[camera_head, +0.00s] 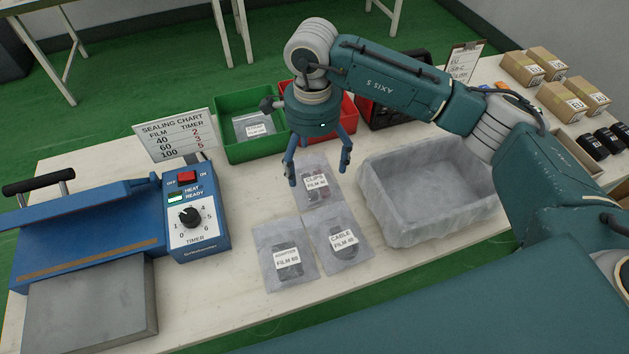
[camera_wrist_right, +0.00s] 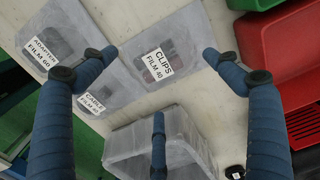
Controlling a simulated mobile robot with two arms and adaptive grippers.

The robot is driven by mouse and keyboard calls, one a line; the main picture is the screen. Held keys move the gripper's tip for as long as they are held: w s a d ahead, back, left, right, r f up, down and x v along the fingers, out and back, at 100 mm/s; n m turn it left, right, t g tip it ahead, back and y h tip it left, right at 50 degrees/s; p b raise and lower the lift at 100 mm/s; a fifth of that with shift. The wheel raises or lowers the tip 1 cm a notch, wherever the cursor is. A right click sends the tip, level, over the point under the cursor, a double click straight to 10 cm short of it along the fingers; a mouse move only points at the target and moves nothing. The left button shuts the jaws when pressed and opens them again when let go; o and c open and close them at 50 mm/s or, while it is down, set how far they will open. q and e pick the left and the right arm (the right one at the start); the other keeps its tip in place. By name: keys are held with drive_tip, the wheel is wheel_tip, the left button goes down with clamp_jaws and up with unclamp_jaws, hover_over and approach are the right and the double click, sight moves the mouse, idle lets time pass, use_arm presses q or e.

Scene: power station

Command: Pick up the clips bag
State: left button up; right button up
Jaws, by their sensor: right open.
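The clips bag (camera_head: 318,185) is a clear pouch with dark contents and a white label reading CLIPS FILM 40. It lies flat on the table, behind the adaptor bag (camera_head: 286,252) and the cable bag (camera_head: 340,240). My right gripper (camera_head: 318,174) is open and empty, pointing down above the clips bag. In the right wrist view the clips bag (camera_wrist_right: 164,62) shows between the spread blue fingers (camera_wrist_right: 160,54). My left gripper is not in view.
A grey lined bin (camera_head: 385,205) stands right of the bags. Green (camera_head: 225,148) and red (camera_head: 342,110) trays stand behind. A blue sealing machine (camera_head: 195,225) and a sealing chart (camera_head: 172,135) are on the left. Cardboard boxes (camera_head: 560,103) stand at the far right.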

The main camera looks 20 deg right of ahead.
sight(316, 182)
drive_tip(key=f, duration=0.2)
drive_tip(key=f+p, duration=0.1)
drive_tip(key=f, duration=0.2)
drive_tip(key=shift+s+d+f+p, duration=0.25)
drive_tip(key=shift+s+f+p, duration=0.05)
drive_tip(key=shift+f+p, duration=0.1)
drive_tip(key=shift+f, duration=0.2)
drive_tip(key=c, duration=1.5)
